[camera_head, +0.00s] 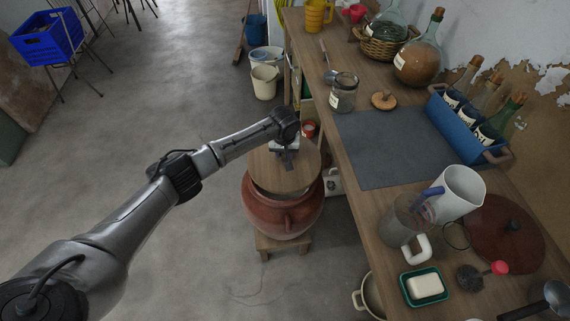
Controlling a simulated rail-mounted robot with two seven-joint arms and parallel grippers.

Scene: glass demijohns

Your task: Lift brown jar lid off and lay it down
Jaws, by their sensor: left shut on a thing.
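The brown jar (283,212) is a wide reddish-brown clay pot standing on a low wooden stool (283,243) on the floor, left of the workbench. Its lid (303,177) is a round, flat wooden disc over the mouth. A strip of the rim shows below the lid's near edge; I cannot tell whether the lid rests on the jar or is slightly raised. My left gripper (287,158) points down at the lid's middle and is shut on its handle, which the gripper mostly hides. My right gripper is out of view.
The bench holds a bare grey mat (395,150), with a glass jar (343,93) and a small wooden lid (383,101) behind it. A blue bottle crate (465,128) stands right of it, a white jug (459,192) in front. Open floor lies left of the pot.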

